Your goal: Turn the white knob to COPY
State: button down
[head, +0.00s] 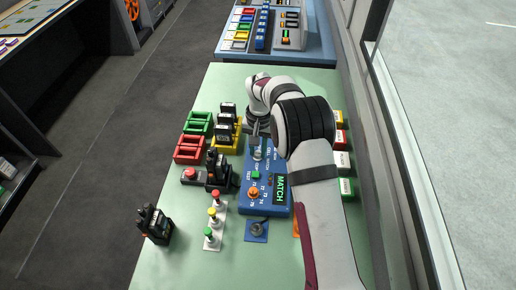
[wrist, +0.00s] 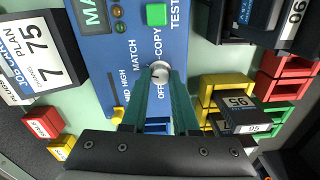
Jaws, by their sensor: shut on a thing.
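The white knob (wrist: 159,70) sits on the blue panel (wrist: 133,15) in the wrist view. Which label the knob points to I cannot tell. In the head view my gripper (head: 257,139) is over the upper part of the same panel (head: 247,208), and the fingers and arm largely hide the knob there.
A green button (wrist: 183,13) and a MATCH display (head: 280,188) are on the panel. Red (head: 190,149), green and yellow trays with black blocks stand to its left.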

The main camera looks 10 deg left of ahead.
aim_at(258, 154)
jog(key=m, duration=1.1)
jog(key=shift+m, duration=1.7)
jog(key=c, duration=0.7)
grip_release()
jog(key=r, duration=1.6)
jog(key=shift+s, duration=0.25)
